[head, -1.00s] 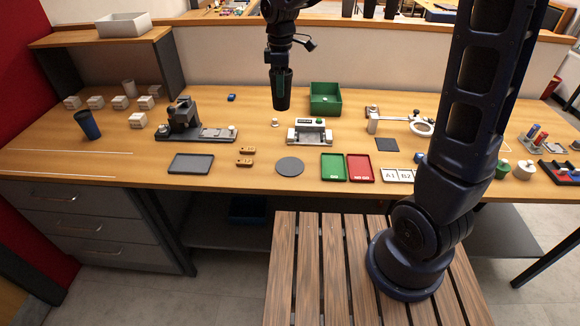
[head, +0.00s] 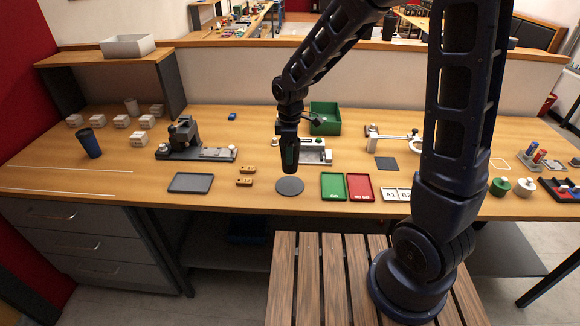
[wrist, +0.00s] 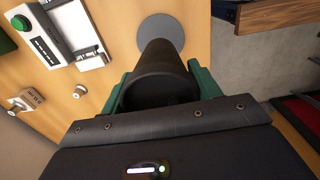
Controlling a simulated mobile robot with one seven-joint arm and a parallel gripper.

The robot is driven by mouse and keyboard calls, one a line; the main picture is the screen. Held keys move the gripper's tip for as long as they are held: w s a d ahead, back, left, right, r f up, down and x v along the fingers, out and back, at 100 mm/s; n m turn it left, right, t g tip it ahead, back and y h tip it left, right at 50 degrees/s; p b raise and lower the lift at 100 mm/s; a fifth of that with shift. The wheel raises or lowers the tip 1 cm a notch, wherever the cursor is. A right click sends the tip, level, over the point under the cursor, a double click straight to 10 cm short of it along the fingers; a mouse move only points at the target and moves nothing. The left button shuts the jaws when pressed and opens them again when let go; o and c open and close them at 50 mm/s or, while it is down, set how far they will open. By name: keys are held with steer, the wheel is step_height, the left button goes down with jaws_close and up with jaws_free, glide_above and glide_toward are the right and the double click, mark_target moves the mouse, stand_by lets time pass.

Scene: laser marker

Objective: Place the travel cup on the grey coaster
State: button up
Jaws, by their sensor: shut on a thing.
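The dark travel cup (head: 289,162) is upright in my gripper (head: 289,148). In the wrist view, the cup (wrist: 157,72) sits between the green fingers of my gripper (wrist: 160,86), which is shut on it. The round grey coaster (head: 290,186) lies on the bench just below the cup in the head view. In the wrist view, the coaster (wrist: 162,28) shows beyond the cup's far end, which overlaps its edge. The cup appears to be above the coaster; I cannot tell the exact gap.
A white device (head: 318,153) stands just behind the cup. Green (head: 333,187) and red (head: 360,187) trays lie right of the coaster; wooden blocks (head: 245,182) and a dark tray (head: 191,183) lie left.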

steer(key=shift+f, duration=3.4)
steer(key=shift+f, duration=0.1)
steer(key=o, duration=0.7)
